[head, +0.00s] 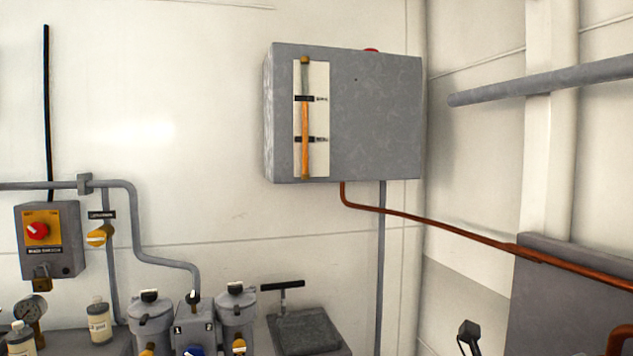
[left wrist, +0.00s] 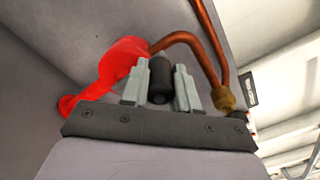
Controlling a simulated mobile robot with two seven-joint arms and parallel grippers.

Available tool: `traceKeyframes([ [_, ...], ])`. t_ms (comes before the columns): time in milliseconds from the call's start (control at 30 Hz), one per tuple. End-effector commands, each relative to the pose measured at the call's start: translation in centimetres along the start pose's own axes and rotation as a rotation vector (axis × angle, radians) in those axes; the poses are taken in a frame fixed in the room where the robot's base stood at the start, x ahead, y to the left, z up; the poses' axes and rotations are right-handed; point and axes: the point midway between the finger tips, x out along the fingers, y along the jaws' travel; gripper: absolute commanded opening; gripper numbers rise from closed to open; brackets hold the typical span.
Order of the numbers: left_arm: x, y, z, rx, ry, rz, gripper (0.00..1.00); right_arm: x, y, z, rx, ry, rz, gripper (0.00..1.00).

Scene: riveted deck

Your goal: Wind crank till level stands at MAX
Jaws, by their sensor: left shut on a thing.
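A grey tank (head: 375,115) hangs on the wall in the head view. Its upright sight gauge (head: 305,155) has an orange column with its top at about the upper black mark (head: 305,98); a lower mark (head: 305,139) sits beneath. The mark lettering is too small to read surely. In the left wrist view, my left gripper (left wrist: 160,82) has its two grey fingers shut on the black knob (left wrist: 160,75) of the red crank (left wrist: 118,62). The crank arm lies behind and left of the fingers. My right gripper is not in view.
A copper pipe (head: 440,221) runs from the tank to a grey panel (head: 570,290) at right; copper pipe (left wrist: 207,38) also passes close to the fingers. A control box (head: 65,262), filter canisters (head: 150,317) and a grey box (head: 305,330) stand below.

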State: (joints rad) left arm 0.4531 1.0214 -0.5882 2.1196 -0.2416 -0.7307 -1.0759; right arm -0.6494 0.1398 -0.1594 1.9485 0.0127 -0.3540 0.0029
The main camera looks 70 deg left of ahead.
Motion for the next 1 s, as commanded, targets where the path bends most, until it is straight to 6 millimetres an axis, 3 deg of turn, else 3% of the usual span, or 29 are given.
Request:
traceKeyframes([
  [233,-0.2,-2.0,-2.0,-0.004,0.004,-0.008,0.1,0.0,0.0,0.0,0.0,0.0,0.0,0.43],
  [433,-0.2,-2.2,-3.1,-0.004,0.007,-0.009,0.1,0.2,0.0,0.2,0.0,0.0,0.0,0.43],
  [700,-0.4,-2.5,-6.5,-0.006,0.01,-0.009,0.1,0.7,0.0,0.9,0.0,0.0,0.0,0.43],
  [1000,-0.4,-2.3,-7.9,-0.005,0.012,-0.01,0.1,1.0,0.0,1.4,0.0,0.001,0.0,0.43],
])
